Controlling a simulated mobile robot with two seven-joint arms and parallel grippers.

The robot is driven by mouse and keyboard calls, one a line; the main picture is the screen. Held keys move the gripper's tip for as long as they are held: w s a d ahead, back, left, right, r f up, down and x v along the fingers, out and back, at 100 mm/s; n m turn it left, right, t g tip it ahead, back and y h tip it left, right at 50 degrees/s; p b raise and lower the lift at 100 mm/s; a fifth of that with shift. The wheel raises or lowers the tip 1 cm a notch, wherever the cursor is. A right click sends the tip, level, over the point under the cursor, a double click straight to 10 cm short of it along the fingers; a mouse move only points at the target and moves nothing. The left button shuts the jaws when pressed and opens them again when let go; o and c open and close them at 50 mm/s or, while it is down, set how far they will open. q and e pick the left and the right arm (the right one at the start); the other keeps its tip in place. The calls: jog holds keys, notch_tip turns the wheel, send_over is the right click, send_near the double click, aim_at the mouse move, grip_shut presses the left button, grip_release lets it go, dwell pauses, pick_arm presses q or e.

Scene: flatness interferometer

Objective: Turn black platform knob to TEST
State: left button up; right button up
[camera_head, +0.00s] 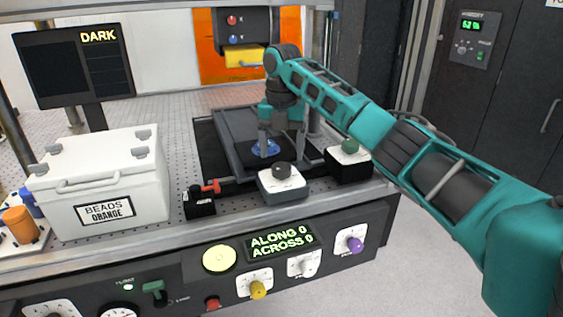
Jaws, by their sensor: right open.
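A dark knob (283,169) sits on a small light-grey box (282,188) at the front edge of the dark platform (222,139). Small markings around it are too small to read, so I cannot tell its setting. My right gripper (281,146) reaches in from the right and points down over the platform, behind and above the dark knob and apart from it. Its fingers are spread, and a blue round part (265,148) shows on the platform by the left finger. Nothing shows held between the fingers. My left gripper is not in view.
A black box with a green knob (349,146) stands right of the grey box. A black block with a red lever (211,186) stands left. A white case (103,183) labelled BEADS ORANGE is further left. The front panel has a display (281,242) and several knobs.

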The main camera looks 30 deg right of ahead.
aim_at(281, 165)
jog(key=shift+f, duration=2.05)
jog(key=shift+c, duration=0.2)
jog(key=c, duration=1)
